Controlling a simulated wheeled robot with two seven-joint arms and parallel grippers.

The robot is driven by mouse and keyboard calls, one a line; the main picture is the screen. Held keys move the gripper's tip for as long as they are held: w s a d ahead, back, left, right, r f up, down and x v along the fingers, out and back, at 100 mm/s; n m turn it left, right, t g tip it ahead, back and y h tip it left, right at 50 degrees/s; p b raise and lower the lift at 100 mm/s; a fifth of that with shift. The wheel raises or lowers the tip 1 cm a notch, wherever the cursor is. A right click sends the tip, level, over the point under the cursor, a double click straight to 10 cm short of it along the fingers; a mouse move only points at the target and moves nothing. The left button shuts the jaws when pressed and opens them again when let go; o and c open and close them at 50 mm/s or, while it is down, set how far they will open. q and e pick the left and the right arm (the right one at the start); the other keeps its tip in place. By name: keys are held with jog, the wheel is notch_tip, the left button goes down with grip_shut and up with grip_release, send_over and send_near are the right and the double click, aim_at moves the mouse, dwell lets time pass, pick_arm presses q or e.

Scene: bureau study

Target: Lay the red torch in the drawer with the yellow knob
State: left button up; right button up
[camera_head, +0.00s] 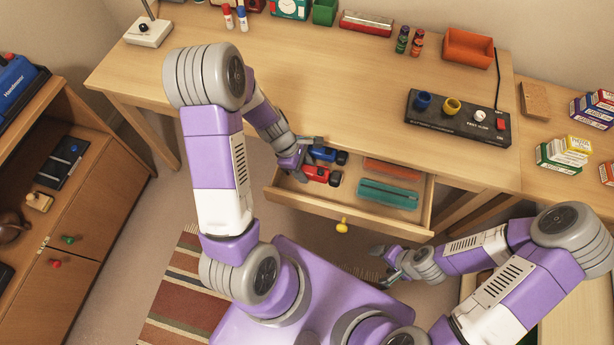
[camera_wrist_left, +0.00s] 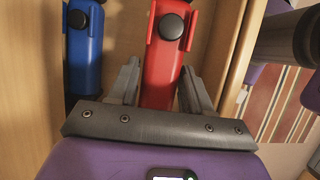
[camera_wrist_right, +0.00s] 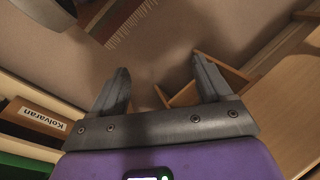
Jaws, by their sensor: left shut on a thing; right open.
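The drawer with the yellow knob (camera_head: 342,226) stands open under the desk, its front panel (camera_head: 300,198) towards me. The red torch (camera_head: 318,174) is at the drawer's left end, within its walls as seen from above; whether it touches the floor I cannot tell. My left gripper (camera_head: 305,160) is shut on it; the left wrist view shows the red torch (camera_wrist_left: 163,70) between the fingers. A blue torch (camera_head: 325,154) lies beside it, apart, and shows in the left wrist view (camera_wrist_left: 84,55). My right gripper (camera_head: 388,266) is open and empty, in front of the drawer.
An orange case (camera_head: 392,169) and a teal case (camera_head: 387,194) fill the drawer's right part. The desk top (camera_head: 300,90) above has a switch box (camera_head: 458,120) and an orange tray (camera_head: 468,48). A wooden cabinet (camera_head: 95,205) stands at the left.

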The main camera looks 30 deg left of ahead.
pick_arm(q)
notch_tip(320, 180, down, 5)
jog(key=shift+r+b, duration=0.1)
jog(key=shift+b, duration=0.95)
jog(key=shift+r, duration=0.15)
jog(key=o, duration=0.8)
jog(key=shift+f, duration=0.2)
jog(key=shift+c, duration=0.2)
jog(key=o, duration=0.4)
jog(key=shift+r, duration=0.1)
